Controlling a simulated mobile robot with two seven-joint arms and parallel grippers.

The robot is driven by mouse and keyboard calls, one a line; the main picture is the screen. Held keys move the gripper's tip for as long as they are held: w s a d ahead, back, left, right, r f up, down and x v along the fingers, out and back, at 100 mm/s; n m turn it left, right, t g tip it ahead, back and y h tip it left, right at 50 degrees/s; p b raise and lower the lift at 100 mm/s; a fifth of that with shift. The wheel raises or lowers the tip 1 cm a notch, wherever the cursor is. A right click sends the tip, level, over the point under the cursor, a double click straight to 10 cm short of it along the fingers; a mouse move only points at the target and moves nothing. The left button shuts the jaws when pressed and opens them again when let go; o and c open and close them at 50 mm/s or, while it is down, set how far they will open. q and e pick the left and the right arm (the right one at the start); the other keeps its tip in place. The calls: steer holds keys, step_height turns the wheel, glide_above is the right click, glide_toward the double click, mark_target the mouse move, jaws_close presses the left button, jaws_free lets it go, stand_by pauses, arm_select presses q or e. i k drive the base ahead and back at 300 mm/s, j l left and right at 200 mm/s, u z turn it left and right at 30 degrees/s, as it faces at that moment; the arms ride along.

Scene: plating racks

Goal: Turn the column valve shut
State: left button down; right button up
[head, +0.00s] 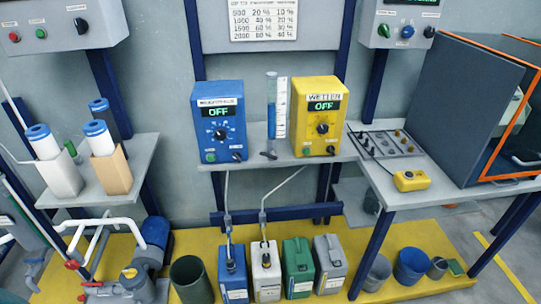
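A clear upright column (271,112) with blue liquid in it stands on the middle shelf, between a blue control box and a yellow control box. A white graduated scale (281,108) is beside it. A small dark valve (268,154) sits at the column's foot, near the shelf's front edge. It is too small here to tell whether its handle is turned open or shut. Neither of my grippers is in view.
The blue box (219,121) and yellow box (318,116), both reading OFF, stand close on either side. Several canisters, including a white one (266,272), stand on the yellow platform below. A grey bench (440,176) is at right; pipes with red handles are at lower left.

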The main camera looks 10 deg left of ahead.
mark_target(272, 157)
steer(key=i+j+z, duration=0.2)
steer(key=i, duration=0.25)
steer(key=i+z, duration=0.2)
steer(key=i, duration=0.25)
